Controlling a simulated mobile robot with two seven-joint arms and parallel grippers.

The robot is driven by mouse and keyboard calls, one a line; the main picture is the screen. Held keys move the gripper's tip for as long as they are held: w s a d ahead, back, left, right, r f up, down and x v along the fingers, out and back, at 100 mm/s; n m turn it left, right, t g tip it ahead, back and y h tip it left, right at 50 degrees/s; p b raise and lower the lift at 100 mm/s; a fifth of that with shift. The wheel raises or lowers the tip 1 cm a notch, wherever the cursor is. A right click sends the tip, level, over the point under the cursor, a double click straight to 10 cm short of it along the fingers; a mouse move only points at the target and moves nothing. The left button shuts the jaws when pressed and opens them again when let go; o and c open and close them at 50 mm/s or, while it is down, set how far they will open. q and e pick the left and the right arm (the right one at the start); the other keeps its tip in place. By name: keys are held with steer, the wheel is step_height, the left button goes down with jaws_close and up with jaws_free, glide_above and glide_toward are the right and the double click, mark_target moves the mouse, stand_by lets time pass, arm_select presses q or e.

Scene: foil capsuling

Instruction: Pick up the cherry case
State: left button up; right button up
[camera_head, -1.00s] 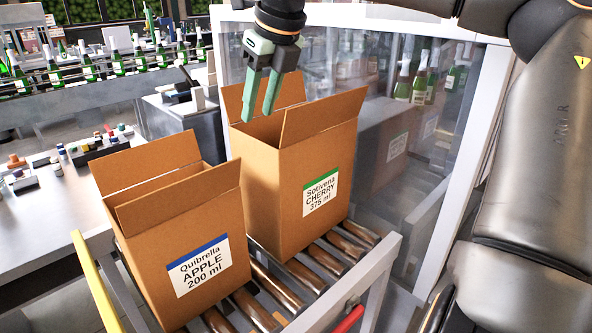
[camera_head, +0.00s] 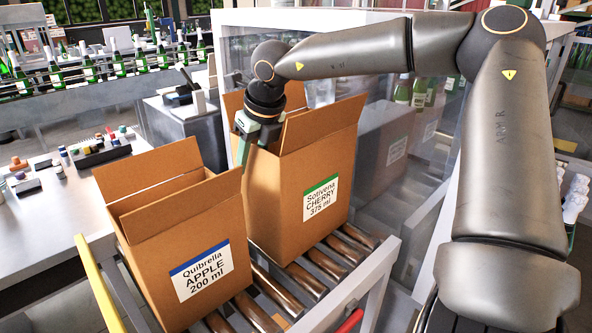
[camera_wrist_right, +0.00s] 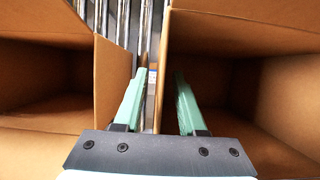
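The cherry case (camera_head: 318,165) is an open brown carton with a green-striped "Sotivena CHERRY 375 ml" label. It stands upright on the roller conveyor, flaps raised. My right gripper (camera_head: 245,150) points down at its left top edge, by the gap to the apple case. In the right wrist view the right gripper (camera_wrist_right: 157,100) is open, its two fingers apart near the facing walls of two open cartons. I cannot tell which carton is which there, or whether a finger touches cardboard. My left gripper is not in view.
The apple case (camera_head: 165,240), blue-striped label, stands close on the left with open flaps. Rollers (camera_head: 325,258) show in front of the cases. A clear-panelled cabinet (camera_head: 400,215) stands behind and right. A grey table (camera_head: 50,225) with small parts lies left.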

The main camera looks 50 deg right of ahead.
steer(key=shift+f+b, duration=0.3)
steer(key=shift+b, duration=0.15)
stand_by(0.6)
steer(key=shift+c, duration=0.2)
jaws_close()
stand_by(1.3)
